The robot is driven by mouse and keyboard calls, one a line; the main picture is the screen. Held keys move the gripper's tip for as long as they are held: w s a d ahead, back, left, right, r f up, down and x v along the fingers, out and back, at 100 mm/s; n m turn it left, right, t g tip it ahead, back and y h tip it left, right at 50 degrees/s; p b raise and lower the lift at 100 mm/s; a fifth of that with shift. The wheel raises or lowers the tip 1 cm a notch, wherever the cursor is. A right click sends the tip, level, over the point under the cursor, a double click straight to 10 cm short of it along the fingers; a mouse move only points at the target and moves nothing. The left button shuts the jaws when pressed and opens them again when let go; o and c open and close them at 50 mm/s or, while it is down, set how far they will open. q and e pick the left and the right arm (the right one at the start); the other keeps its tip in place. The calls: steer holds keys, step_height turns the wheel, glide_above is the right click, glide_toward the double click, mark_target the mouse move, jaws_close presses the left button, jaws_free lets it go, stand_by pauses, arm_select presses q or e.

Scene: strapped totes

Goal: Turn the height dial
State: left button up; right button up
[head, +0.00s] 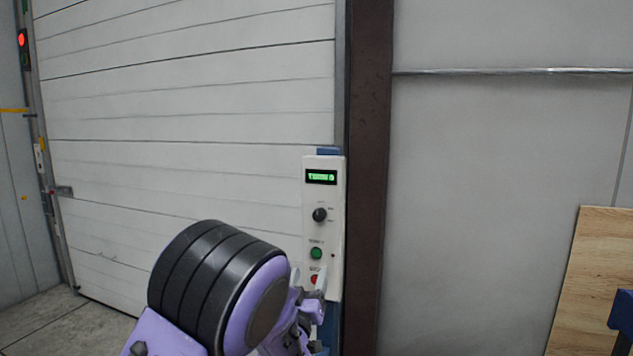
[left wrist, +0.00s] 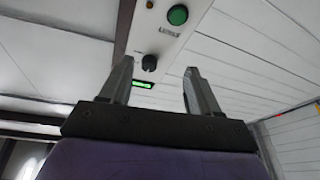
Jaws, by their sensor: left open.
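The height dial is a round black knob (head: 320,214) on a pale control box (head: 338,238), under a lit green display (head: 321,177). My left gripper (head: 308,281) is at the lower part of the box in the head view, below the dial, partly hidden behind my own arm. It is open and empty. In the left wrist view, the dial (left wrist: 149,63) shows beyond the two spread fingers (left wrist: 158,68), nearer the left finger, and the fingers appear apart from it. My right gripper is not in view.
A green button (head: 316,253) sits below the dial, with a red button (head: 315,279) under it near the fingers. A white slatted door (head: 190,110) is on the left and a brown post (head: 368,180) on the right. A wooden board (head: 592,275) stands at far right.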

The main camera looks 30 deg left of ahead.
arm_select(q)
steer(key=t+p, duration=0.1)
glide_toward(318, 218)
steer(key=p+x, duration=0.3)
steer(key=x, duration=0.4)
steer(key=shift+w+r+p, duration=0.15)
steer(key=shift+r+p, duration=0.05)
steer(key=shift+p, duration=0.2)
steer(key=shift+w+a+r, duration=0.1)
steer(key=shift+w+a, duration=0.05)
steer(key=shift+w, duration=0.35)
steer(key=c, duration=1)
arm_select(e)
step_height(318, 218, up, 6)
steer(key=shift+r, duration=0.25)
